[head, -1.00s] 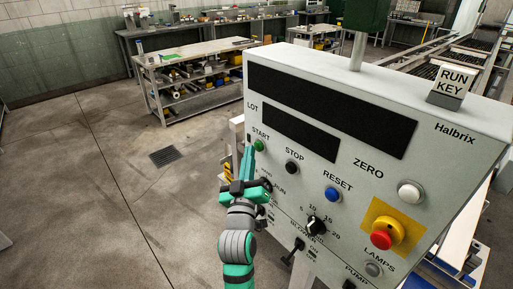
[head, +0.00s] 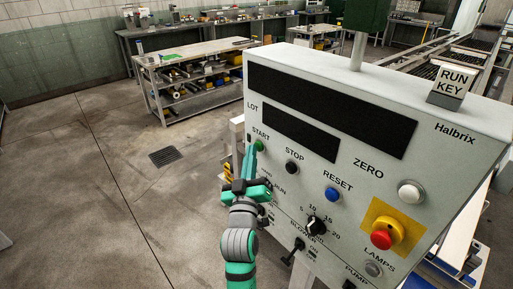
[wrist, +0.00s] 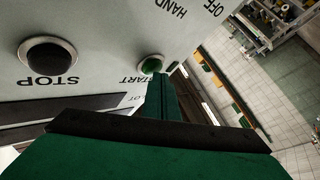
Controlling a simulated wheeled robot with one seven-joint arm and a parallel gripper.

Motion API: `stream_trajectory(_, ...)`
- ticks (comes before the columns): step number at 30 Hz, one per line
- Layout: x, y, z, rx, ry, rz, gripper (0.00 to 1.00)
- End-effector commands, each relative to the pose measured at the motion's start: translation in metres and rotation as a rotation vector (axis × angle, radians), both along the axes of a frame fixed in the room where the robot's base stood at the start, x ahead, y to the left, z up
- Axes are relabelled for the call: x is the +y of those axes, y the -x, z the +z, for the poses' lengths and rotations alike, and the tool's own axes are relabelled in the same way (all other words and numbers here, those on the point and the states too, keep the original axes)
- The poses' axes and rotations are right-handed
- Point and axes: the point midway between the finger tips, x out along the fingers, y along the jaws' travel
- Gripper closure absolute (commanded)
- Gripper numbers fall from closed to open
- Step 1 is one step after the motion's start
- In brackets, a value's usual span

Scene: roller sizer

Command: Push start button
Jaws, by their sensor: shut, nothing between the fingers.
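The green START button (head: 259,145) sits at the upper left of the control panel (head: 300,190), under its label. It also shows in the wrist view (wrist: 152,66), where part of its lower right edge is hidden by my fingers. My gripper (head: 253,148) is shut and empty, and its teal fingertips are right beside the START button. In the wrist view the shut fingertips (wrist: 160,78) overlap the button's edge. I cannot tell whether they touch it.
The black STOP button (head: 291,167) is just right of START, and the blue RESET button (head: 333,194) lies farther right. A red emergency knob (head: 381,240) and a white ZERO button (head: 410,193) are at the right. Open floor lies left of the panel.

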Motion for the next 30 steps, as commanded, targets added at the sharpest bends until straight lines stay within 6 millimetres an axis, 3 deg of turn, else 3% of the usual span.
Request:
stream_trajectory(22, -0.0041, -0.0028, -0.0005, 0.001, 0.001, -0.001, 1.00)
stream_trajectory(30, 0.0038, 0.0027, -0.0004, 0.002, 0.001, 0.000, 1.00)
